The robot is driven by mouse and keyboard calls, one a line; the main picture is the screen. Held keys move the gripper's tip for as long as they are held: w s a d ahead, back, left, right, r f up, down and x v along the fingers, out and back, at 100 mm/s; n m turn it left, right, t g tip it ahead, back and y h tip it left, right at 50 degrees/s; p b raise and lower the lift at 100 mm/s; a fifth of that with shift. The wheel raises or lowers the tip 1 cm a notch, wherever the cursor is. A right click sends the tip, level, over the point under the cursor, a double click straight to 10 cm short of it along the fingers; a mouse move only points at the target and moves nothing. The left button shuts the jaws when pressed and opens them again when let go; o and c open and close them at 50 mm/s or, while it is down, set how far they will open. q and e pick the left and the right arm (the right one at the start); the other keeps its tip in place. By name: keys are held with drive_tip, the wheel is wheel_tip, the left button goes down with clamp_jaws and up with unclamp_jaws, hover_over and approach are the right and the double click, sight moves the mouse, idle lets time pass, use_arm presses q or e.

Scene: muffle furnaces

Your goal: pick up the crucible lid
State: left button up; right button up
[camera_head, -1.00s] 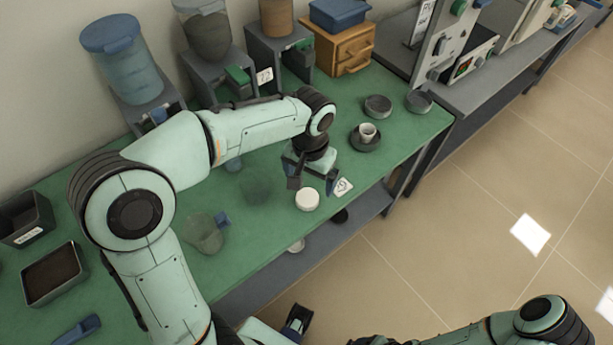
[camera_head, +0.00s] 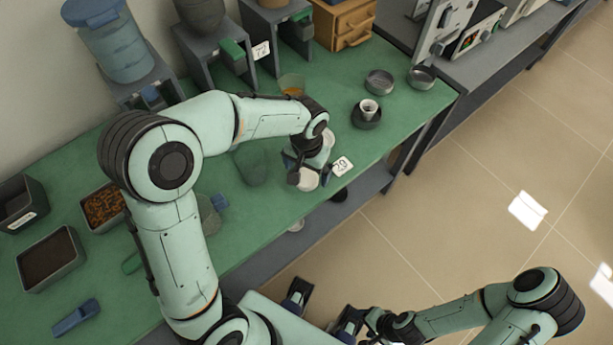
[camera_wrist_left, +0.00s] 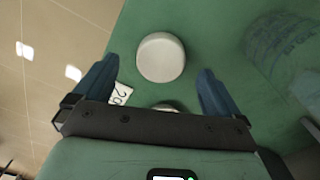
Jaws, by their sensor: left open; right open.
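A white round disc, which looks like the crucible lid (camera_head: 307,181), lies on the green table (camera_head: 283,207) near its front edge. In the left wrist view the disc (camera_wrist_left: 160,57) shows whole, ahead of and between the two blue fingers. My left gripper (camera_wrist_left: 157,72) is open and empty above the table; in the head view it (camera_head: 308,168) partly covers the disc. A second pale round thing (camera_wrist_left: 166,107) is mostly hidden by the gripper body. A small white crucible (camera_head: 369,106) stands in a dark dish (camera_head: 367,121). My right gripper (camera_head: 322,312) is open and empty, away from the table.
Clear glassware (camera_head: 250,164) stands to the left. Two grey dishes (camera_head: 379,82) (camera_head: 421,78) sit at the back right. Dispensers (camera_head: 200,50) and a wooden drawer box (camera_head: 343,24) line the back.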

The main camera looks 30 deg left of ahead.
sight(306, 177)
use_arm(q)
drive_tip(key=shift+a+f, duration=0.1)
drive_tip(key=shift+f, duration=1.45)
drive_tip(key=c, duration=1.1)
drive_tip(key=shift+r, duration=0.15)
